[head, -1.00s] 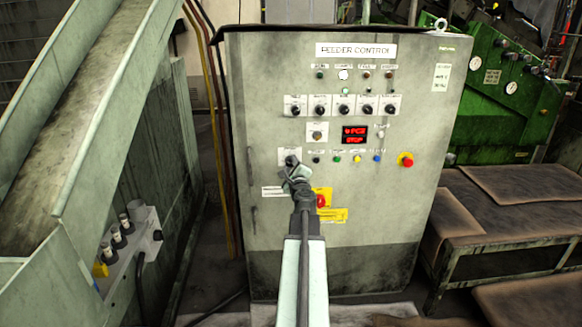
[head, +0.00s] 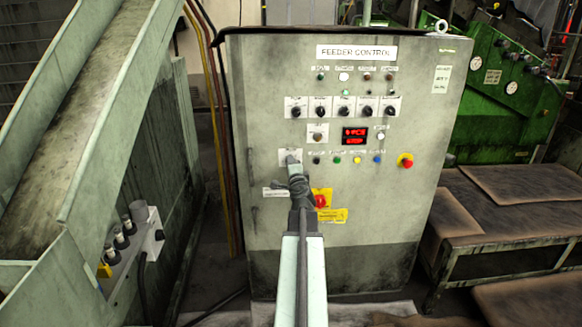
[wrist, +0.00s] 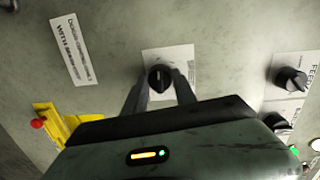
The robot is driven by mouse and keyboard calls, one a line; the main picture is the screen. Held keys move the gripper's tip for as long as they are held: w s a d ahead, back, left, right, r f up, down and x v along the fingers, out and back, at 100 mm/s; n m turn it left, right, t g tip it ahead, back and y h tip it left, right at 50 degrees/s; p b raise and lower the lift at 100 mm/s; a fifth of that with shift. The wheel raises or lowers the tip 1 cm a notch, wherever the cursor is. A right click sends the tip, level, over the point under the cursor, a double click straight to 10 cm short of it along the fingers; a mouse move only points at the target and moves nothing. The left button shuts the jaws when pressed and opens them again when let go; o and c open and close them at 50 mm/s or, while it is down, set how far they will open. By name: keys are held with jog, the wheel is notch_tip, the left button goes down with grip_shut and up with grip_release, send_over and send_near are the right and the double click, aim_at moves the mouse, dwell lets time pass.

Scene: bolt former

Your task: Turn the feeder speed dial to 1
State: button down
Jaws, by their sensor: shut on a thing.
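The dial (wrist: 159,78) is a round black knob on a white plate, seen between my fingertips in the wrist view. My gripper (wrist: 160,84) is shut on the dial, one finger on each side. The dial's scale and plate lettering are too small or hidden to read, so I cannot tell its setting.
A row of black selector knobs (head: 343,111) and a red display (head: 354,135) are above. A red emergency button (head: 405,160) is further right. A conveyor chute (head: 85,110) stands left.

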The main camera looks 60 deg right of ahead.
jog(key=shift+s+d+n, duration=0.1)
jog(key=shift+d+n, duration=0.05)
jog(key=shift+n, duration=0.15)
dwell(0.4)
jog(key=c, duration=1)
grip_release()
